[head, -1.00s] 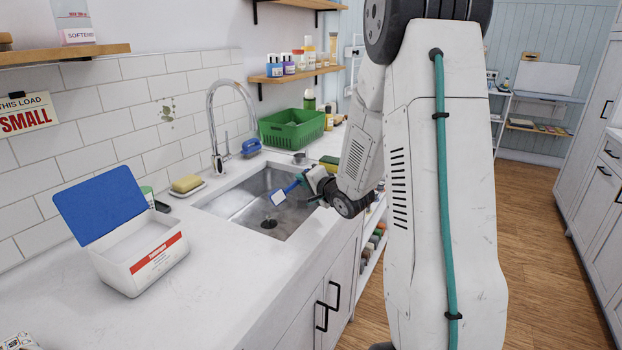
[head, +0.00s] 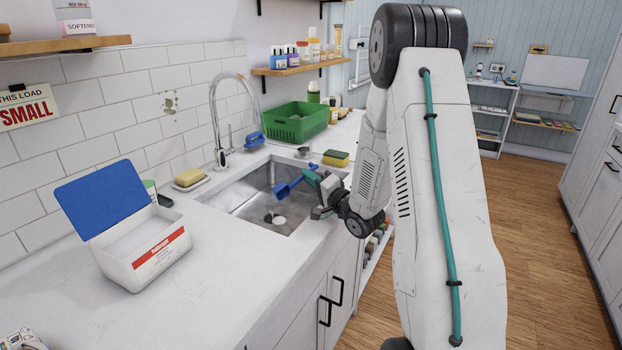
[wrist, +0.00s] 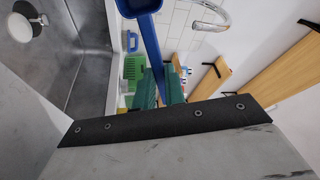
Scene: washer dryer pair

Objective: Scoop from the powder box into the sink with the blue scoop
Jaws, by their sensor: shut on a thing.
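The powder box (head: 120,270) is white with a red-striped label. Its blue lid (head: 100,198) stands open, and pale powder shows inside. It sits on the counter left of the steel sink (head: 240,203). My gripper (head: 314,179) is over the right side of the sink, its teal fingers shut on the handle of the blue scoop (head: 288,187). The scoop is tilted over the basin. The wrist view shows the scoop (wrist: 150,48) and part of its bowl; the bowl's inside is hidden.
A curved faucet (head: 216,125) rises behind the sink. A yellow sponge (head: 188,177) on a dish, a blue brush (head: 253,141), a green basket (head: 295,124) and a yellow-green sponge (head: 336,158) surround it. The counter left of the sink is clear near the front.

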